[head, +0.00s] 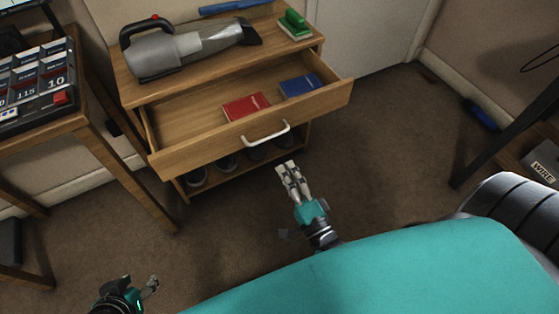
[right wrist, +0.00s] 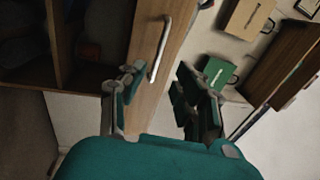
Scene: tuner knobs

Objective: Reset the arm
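My right gripper (head: 290,178) is just in front of and below the white drawer handle (head: 265,133), apart from it. In the right wrist view its fingers (right wrist: 160,90) are spread with nothing between them, and the handle (right wrist: 160,50) shows beyond the gap. My left gripper (head: 135,288) is low at the left edge of the head view, away from the furniture. It is only partly in view, and its finger opening is unclear. The wooden drawer (head: 200,152) is pulled open, with a red book (head: 246,106) and a blue book (head: 299,86) inside.
A handheld vacuum (head: 185,50) and a green item (head: 294,24) stand on the cabinet top. Shoes sit on the shelf under the drawer. A wooden table (head: 85,130) stands at left, and a dark table leg (head: 500,135) at right. Carpet between is mostly clear.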

